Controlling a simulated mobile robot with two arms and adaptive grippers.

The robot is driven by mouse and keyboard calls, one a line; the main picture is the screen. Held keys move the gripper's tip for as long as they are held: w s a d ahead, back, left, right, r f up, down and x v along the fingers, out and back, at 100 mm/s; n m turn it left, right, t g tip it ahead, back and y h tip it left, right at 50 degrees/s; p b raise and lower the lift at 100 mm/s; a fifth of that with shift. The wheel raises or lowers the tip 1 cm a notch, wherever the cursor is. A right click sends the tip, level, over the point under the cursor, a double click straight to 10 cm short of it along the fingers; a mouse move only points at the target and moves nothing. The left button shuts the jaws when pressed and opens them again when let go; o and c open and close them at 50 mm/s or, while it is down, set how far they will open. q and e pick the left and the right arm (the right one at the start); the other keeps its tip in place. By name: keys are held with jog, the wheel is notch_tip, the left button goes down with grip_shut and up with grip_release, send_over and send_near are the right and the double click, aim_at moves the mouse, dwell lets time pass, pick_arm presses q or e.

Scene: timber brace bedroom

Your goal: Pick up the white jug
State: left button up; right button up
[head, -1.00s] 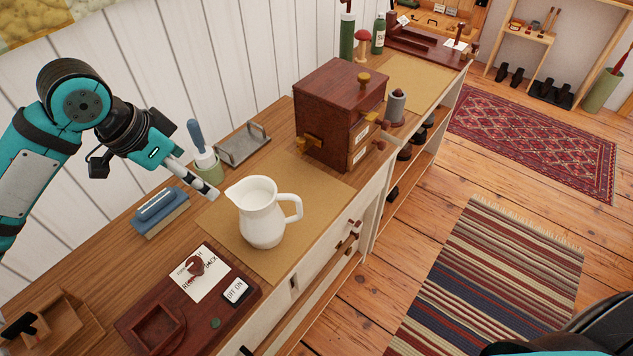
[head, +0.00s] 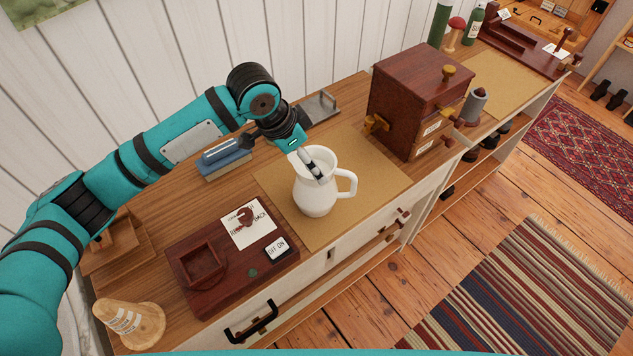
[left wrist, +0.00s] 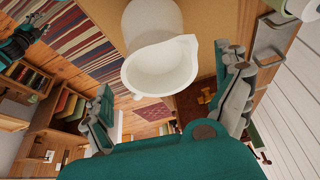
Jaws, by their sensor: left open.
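The white jug (head: 314,196) stands upright on a tan mat (head: 376,190) on the wooden counter, its handle to the right in the head view. In the left wrist view the jug (left wrist: 161,67) shows its open mouth and spout, at the upper middle. My left gripper (head: 317,173) is at the jug's rim in the head view, its fingers partly over the mouth. In the left wrist view the fingers of my left gripper (left wrist: 170,118) are spread wide apart, with the jug's spout side facing the space between them. I cannot tell if they touch.
A dark wooden box (head: 415,98) with brass knobs stands right of the jug. A brown board (head: 228,262) with a card lies to the left. A blue-topped block (head: 224,162) and a metal rack (head: 318,108) are behind.

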aim_at(325, 186)
pick_arm(q)
jog(key=shift+d+f, duration=0.2)
jog(key=shift+f, duration=0.15)
jog(key=p+x, duration=0.1)
jog(key=x, duration=0.2)
jog(key=shift+d+f, duration=0.2)
jog(key=shift+f, duration=0.05)
jog(key=shift+w+d+f, duration=0.1)
jog(key=shift+d+f, duration=0.05)
jog(key=shift+f, duration=0.2)
jog(key=shift+c, duration=0.3)
jog(key=c, duration=1.4)
jog(key=shift+c, duration=0.3)
pick_arm(e)
jog(key=shift+a+r, duration=0.3)
jog(key=shift+r, duration=0.45)
